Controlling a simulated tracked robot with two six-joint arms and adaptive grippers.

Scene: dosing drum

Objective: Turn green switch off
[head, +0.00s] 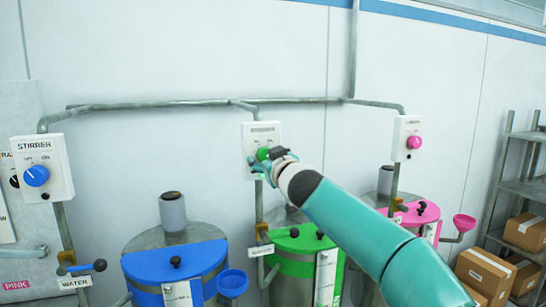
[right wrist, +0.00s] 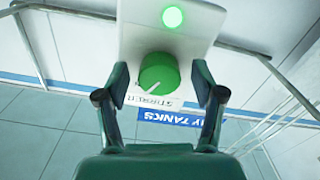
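The green switch (head: 263,153) is a round knob on a white wall box (head: 250,165), partly hidden by my right gripper (head: 272,157) in the head view. In the right wrist view, which is upside down, the green knob (right wrist: 158,70) shows a white pointer line running to the lower left. A green lamp (right wrist: 173,17) is lit on the same box. The fingers of my right gripper (right wrist: 160,85) are open, one on each side of the knob, with a visible gap on both sides. My left gripper is not in view.
A blue knob (head: 36,176) on another box is at left, and a pink knob (head: 414,142) on a box at right. Blue, green and pink lidded drums stand below. Pipes (head: 180,103) run along the wall. A shelf with cardboard boxes (head: 485,270) is at far right.

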